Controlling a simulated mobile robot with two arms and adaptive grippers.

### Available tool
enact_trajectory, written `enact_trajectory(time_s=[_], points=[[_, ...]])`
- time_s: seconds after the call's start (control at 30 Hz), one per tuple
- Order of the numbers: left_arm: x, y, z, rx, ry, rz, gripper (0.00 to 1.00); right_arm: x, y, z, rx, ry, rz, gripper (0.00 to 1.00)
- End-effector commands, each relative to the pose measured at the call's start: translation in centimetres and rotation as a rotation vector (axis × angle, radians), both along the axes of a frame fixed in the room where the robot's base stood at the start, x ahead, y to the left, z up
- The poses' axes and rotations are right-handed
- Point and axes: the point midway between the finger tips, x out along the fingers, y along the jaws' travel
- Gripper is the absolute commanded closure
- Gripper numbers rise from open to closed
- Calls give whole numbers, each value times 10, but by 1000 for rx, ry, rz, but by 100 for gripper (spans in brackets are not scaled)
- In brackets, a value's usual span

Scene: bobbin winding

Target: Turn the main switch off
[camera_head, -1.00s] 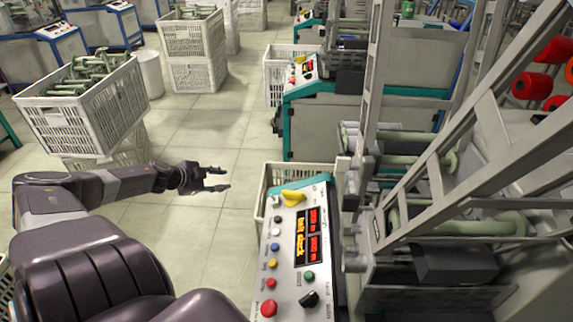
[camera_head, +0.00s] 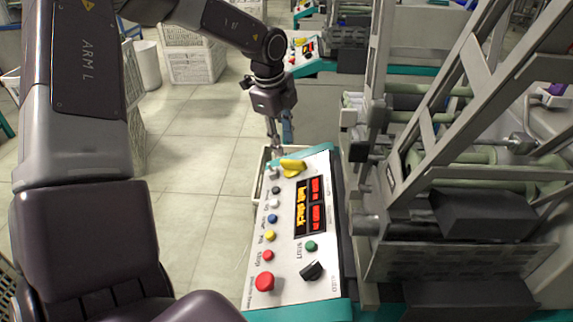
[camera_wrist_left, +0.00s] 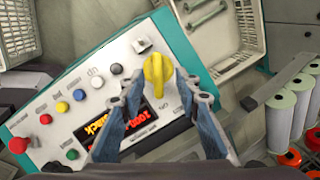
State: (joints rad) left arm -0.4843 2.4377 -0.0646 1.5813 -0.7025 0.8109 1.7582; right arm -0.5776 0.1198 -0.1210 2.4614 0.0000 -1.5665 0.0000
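The control panel (camera_head: 290,240) is a light sloped box with teal edges. A yellow rotary switch (camera_head: 292,166) sits at its far end, and it also shows in the left wrist view (camera_wrist_left: 157,80) between my fingers. My left gripper (camera_head: 279,152) points down over that end of the panel. In the wrist view the left gripper (camera_wrist_left: 160,76) is open, with one finger on each side of the yellow switch and a small gap showing on both sides. I cannot tell how high the fingertips are above the panel. My right gripper is not in view.
The panel has a lit display (camera_head: 311,206), several coloured buttons, a red button (camera_head: 264,282) and a black knob (camera_head: 312,271). The winding machine's metal frame (camera_head: 440,140) stands close on the right. Open tiled floor (camera_head: 200,200) lies left of the panel.

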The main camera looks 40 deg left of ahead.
Motion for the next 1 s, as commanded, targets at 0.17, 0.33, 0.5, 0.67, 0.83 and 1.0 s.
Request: enact_trajectory(time_s=[0.17, 0.33, 0.5, 0.67, 0.83, 1.0], points=[[-2, -3, -11, 22, 23, -4, 70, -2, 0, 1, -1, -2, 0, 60], [4, -2, -37, 19, 23, -2, 70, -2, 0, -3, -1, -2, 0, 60], [9, -1, -62, 19, 22, -2, 70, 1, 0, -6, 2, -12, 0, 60], [13, 0, -74, 19, 17, -2, 70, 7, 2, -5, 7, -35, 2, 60], [13, 0, -77, 19, 17, -2, 70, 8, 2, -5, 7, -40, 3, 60], [13, 0, -76, 19, 17, -2, 73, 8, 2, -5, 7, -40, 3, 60]])
